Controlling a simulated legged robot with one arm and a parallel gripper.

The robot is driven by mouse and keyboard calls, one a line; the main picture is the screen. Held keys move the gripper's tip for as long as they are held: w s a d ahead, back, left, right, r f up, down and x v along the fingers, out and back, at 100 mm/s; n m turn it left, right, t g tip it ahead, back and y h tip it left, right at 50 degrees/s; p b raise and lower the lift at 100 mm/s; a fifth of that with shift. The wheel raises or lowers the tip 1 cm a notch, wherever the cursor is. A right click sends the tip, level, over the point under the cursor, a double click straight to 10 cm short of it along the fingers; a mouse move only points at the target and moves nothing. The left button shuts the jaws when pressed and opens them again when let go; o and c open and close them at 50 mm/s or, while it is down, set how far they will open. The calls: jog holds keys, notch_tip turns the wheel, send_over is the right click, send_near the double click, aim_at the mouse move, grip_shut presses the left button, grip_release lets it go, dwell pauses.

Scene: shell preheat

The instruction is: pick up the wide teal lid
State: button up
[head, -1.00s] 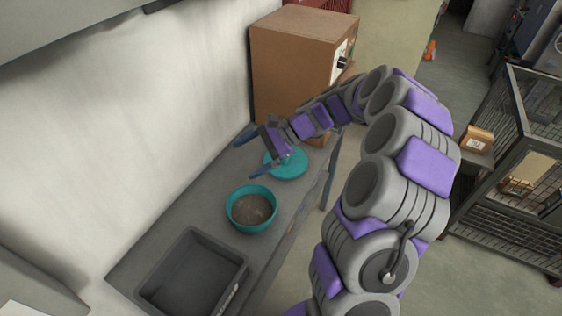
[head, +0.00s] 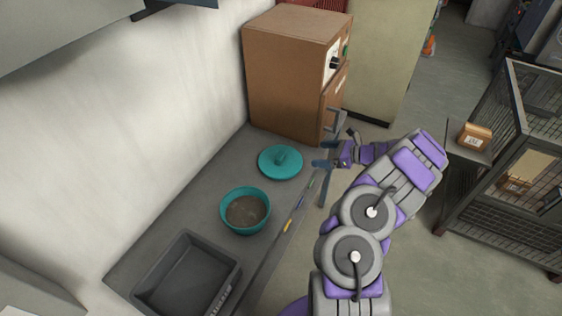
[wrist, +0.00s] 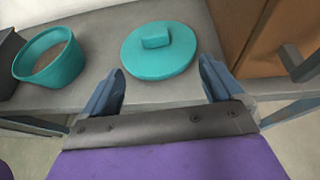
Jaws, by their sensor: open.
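The wide teal lid (head: 280,163) lies flat on the grey counter, between the teal bowl and the brown cabinet, with its knob facing up. In the wrist view the lid (wrist: 158,58) is beyond and between my fingertips, not touching them. My gripper (head: 326,154) is open and empty, to the right of the lid near the counter's front edge. In the wrist view both blue fingers of my gripper (wrist: 161,80) are spread apart.
A teal bowl (head: 245,225) with brown grainy contents stands left of the lid. A dark grey tray (head: 187,275) sits at the counter's near end. The brown cabinet (head: 290,75) with a handle stands at the far end. Bare counter (head: 205,200) lies by the wall.

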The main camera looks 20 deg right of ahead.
jog(key=b, duration=0.3)
send_near(282, 155)
jog(key=x, duration=0.5)
jog(key=shift+w, duration=0.2)
jog(key=shift+w+d+f, duration=0.2)
jog(key=shift+w+d, duration=0.15)
jog(key=shift+d, duration=0.05)
jog(key=a, duration=0.1)
jog(key=w+a+f+b, duration=0.1)
jog(key=a, duration=0.1)
jog(key=w+a, duration=0.1)
jog(key=shift+w+a+f, duration=0.2)
jog(key=shift+a+f, duration=0.1)
jog(key=shift+a, duration=0.1)
jog(key=shift+w+a+f, duration=0.1)
jog(key=shift+w+a, duration=0.15)
jog(key=shift+d, duration=0.5)
jog(key=shift+c, duration=0.4)
jog(key=shift+d, duration=0.3)
jog(key=c, duration=0.3)
jog(key=shift+a, duration=0.6)
jog(key=c, duration=0.6)
jog(key=shift+c, duration=0.6)
jog(key=shift+d, duration=0.2)
